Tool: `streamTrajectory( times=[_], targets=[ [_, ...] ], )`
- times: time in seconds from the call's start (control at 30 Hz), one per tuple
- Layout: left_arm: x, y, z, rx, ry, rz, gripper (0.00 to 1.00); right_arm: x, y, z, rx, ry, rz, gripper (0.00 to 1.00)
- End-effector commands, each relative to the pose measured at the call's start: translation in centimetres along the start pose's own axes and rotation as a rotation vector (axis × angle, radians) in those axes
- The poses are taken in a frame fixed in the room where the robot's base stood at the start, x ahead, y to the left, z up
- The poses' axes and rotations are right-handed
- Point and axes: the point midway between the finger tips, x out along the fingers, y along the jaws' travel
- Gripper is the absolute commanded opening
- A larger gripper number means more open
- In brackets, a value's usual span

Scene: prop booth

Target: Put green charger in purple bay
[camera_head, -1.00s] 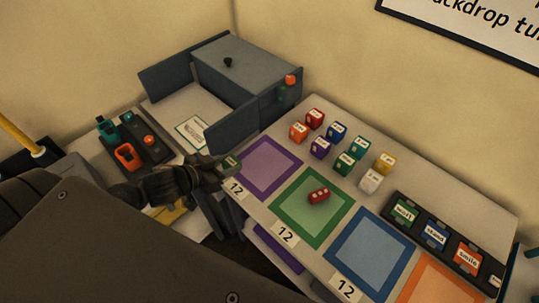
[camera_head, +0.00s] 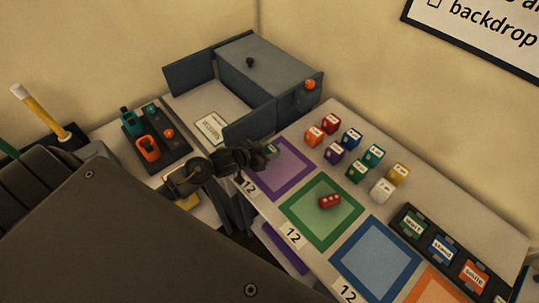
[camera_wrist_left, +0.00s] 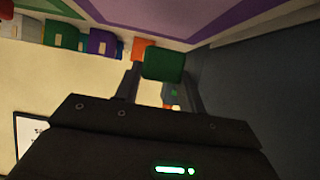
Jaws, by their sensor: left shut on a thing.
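The green charger (camera_wrist_left: 163,63) is a small green block between the fingers of my left gripper (camera_head: 266,155) in the left wrist view. In the head view only a bit of the charger (camera_head: 273,149) shows at the fingertips. The left gripper is shut on it, over the far left part of the purple bay (camera_head: 291,190). The bay is a purple-bordered square on the table, and its purple border (camera_wrist_left: 245,18) also shows in the left wrist view. I cannot tell whether the charger touches the surface. My right gripper is not in view.
A red block (camera_head: 329,201) lies in the green bay (camera_head: 320,232). Several coloured cubes (camera_head: 356,171) stand behind the bays. A grey box with open dark panels (camera_head: 248,125) stands just left of the purple bay. A blue bay (camera_head: 376,258) is clear.

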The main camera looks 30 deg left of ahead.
Motion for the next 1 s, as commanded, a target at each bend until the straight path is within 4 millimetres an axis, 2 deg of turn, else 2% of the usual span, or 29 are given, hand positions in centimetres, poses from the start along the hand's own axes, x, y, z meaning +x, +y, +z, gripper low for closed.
streamTrajectory(
  times=[0.27,0.5,0.93,0.97,1.0],
  targets=[
    [1.0,-0.2,0.4,0.001,0.001,0.0,0.15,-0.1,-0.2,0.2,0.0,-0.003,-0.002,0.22],
    [2.5,-0.2,2.9,0.0,0.0,-0.001,0.15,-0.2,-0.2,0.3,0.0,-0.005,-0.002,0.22],
    [2.8,-0.2,3.5,0.002,0.001,-0.001,0.15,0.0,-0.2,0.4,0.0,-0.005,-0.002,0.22],
    [2.7,-0.2,3.5,0.002,0.0,-0.001,0.42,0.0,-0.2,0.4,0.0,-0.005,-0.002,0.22],
    [2.7,-0.2,3.5,0.002,0.001,-0.001,0.47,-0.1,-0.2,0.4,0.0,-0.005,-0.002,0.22]
  ],
)
